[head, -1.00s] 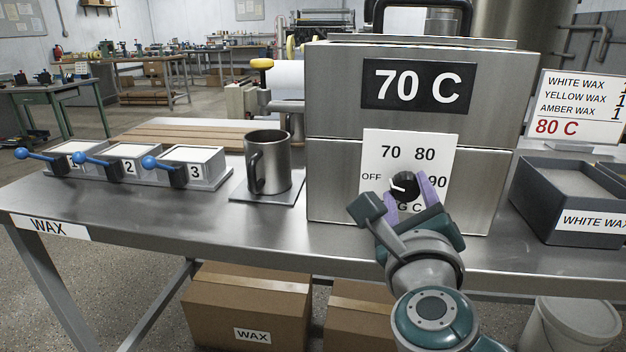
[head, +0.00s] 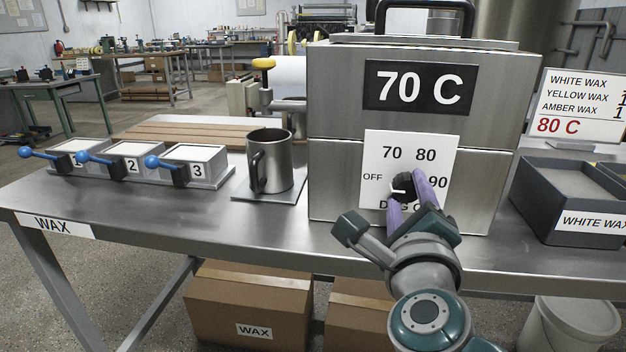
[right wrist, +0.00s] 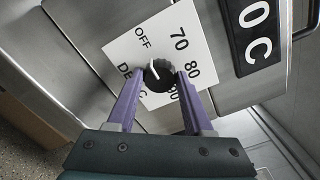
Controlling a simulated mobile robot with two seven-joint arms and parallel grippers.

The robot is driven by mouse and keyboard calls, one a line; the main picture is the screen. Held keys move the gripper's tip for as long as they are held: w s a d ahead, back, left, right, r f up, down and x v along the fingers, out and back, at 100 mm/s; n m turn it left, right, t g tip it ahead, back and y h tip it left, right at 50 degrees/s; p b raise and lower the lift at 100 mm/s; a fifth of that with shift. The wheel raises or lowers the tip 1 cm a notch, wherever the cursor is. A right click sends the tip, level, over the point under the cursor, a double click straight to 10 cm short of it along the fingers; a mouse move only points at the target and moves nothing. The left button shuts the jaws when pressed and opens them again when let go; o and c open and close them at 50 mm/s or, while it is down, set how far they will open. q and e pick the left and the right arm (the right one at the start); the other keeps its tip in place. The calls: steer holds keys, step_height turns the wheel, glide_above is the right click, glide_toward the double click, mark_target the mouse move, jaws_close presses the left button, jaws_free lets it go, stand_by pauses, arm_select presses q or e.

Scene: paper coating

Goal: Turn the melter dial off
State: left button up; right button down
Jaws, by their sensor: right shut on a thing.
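The melter (head: 330,180) is a steel box with a display reading 70 C. Its black dial (head: 403,186) sits on a white plate (head: 372,140) marked OFF, 70, 80 and 90. The dial's white pointer points left, roughly at OFF. The dial also shows in the right wrist view (right wrist: 159,76), its pointer towards OFF there too. My right gripper (head: 408,190) has its purple fingers shut on the dial, one on each side. The fingers and wrist cover part of the plate's lower edge and lettering. My left gripper is not in view.
A steel mug (head: 270,165) stands left of the melter, beside several numbered blocks with blue handles (head: 190,160). A dark wax bin (head: 560,195) and a sign (head: 580,105) reading 80 C are at the right. The table front (head: 200,235) is clear.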

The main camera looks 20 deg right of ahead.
steer(key=shift+c, duration=1.4)
jaws_free()
steer(key=p+v, duration=0.2)
steer(key=v, duration=0.8)
